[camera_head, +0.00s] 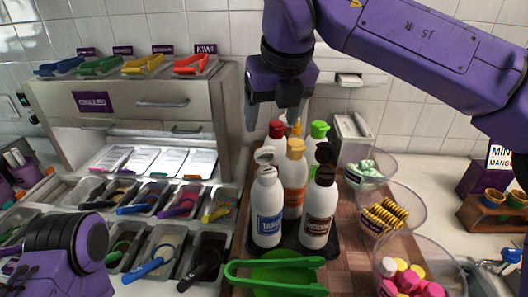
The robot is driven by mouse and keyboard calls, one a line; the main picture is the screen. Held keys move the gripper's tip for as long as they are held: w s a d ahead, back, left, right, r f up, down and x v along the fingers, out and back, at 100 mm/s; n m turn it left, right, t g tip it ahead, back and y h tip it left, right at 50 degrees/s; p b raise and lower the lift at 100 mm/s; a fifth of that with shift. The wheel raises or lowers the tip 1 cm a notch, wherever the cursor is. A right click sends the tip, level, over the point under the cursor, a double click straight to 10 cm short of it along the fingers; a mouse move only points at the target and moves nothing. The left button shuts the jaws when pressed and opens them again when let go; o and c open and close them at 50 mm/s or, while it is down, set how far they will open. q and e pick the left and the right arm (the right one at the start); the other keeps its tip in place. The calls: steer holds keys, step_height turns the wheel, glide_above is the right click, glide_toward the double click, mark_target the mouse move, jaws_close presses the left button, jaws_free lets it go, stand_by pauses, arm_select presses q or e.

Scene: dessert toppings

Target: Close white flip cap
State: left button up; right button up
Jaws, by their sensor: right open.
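The white bottle with a blue label (267,215) stands upright at the front left of a bottle group. Its white flip cap (264,156) shows a lid raised above the bottle top, so it looks open. My right gripper (275,118) is open and empty, pointing down above and behind the bottles, apart from the white cap. My left arm shows only at the lower left edge; its gripper is out of view.
A bottle with a raised dark brown cap (319,215) stands close on the right. Behind are yellow-capped (295,180), red-capped (277,130) and green-capped (319,130) bottles. Green tongs (275,263) lie in front. Clear bowls (392,208) stand right, topping trays (160,250) left.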

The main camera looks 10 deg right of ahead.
mark_target(266, 146)
steer(key=p+x, duration=0.1)
steer(key=x, duration=0.9)
steer(key=shift+f, duration=0.1)
steer(key=c, duration=1.1)
